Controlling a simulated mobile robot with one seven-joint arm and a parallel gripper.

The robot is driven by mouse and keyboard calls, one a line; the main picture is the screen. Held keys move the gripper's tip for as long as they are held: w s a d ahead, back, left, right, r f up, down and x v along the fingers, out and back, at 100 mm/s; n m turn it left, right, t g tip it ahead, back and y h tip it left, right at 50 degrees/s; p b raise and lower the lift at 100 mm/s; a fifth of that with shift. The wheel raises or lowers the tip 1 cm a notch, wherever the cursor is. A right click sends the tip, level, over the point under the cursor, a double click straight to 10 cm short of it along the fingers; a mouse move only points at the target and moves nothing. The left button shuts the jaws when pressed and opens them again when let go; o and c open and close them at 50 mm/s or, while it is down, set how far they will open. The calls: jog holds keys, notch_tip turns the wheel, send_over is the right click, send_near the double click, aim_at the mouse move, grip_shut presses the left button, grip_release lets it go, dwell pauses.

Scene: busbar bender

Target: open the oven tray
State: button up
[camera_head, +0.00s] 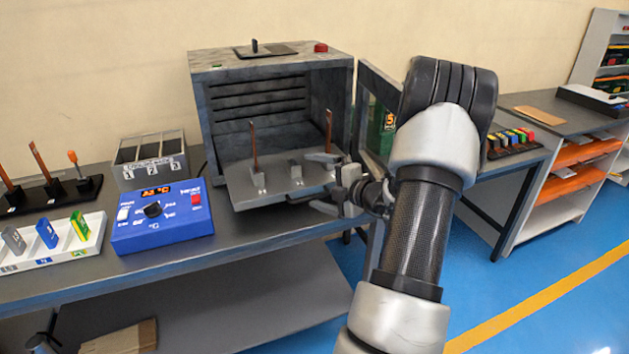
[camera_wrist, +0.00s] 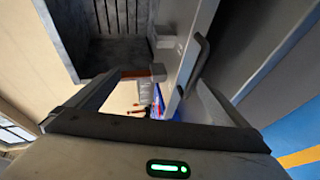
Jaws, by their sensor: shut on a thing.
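The oven (camera_head: 271,75) is a dark grey box with an open front on the bench. Its oven tray (camera_head: 283,190) sticks out level in front of the cavity. Two upright copper strips in small grey holders stand on it, with another small grey holder between them. My gripper (camera_head: 338,190) is at the tray's front right edge and is shut on the tray. The wrist view shows the tray's grey front with a dark handle (camera_wrist: 197,70) between my gripper's fingers (camera_wrist: 165,95). The exact contact is hard to see.
A blue control box (camera_head: 160,215) with a lit display stands left of the tray. A grey slotted box (camera_head: 152,160) and a white tray of coloured pieces (camera_head: 30,262) lie further left. A second bench stands at right. The blue floor between is clear.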

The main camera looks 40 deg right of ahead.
jog(key=shift+s+d+r, duration=0.1)
jog(key=shift+s+r, duration=0.1)
jog(key=shift+r, duration=0.25)
jog(key=shift+s+d+r, duration=0.1)
jog(key=shift+s+r, duration=0.05)
jog(key=shift+r, duration=0.3)
jog(key=c, duration=1.1)
jog(key=shift+s, duration=0.4)
jog(key=c, duration=0.5)
jog(key=shift+f+p+v, duration=0.25)
jog(key=shift+p+v, duration=0.3)
jog(key=shift+v, duration=0.55)
jog(key=shift+f+p+v, duration=0.2)
jog(key=shift+p+v, duration=0.35)
jog(key=shift+v, duration=0.5)
jog(key=shift+f+p+v, duration=0.25)
jog(key=shift+p+v, duration=0.3)
jog(key=shift+v, duration=0.55)
jog(key=shift+c, duration=0.2)
jog(key=shift+s+a, duration=0.1)
jog(key=shift+s, duration=0.05)
jog(key=shift+r+p, duration=0.1)
jog(key=shift+p, duration=0.2)
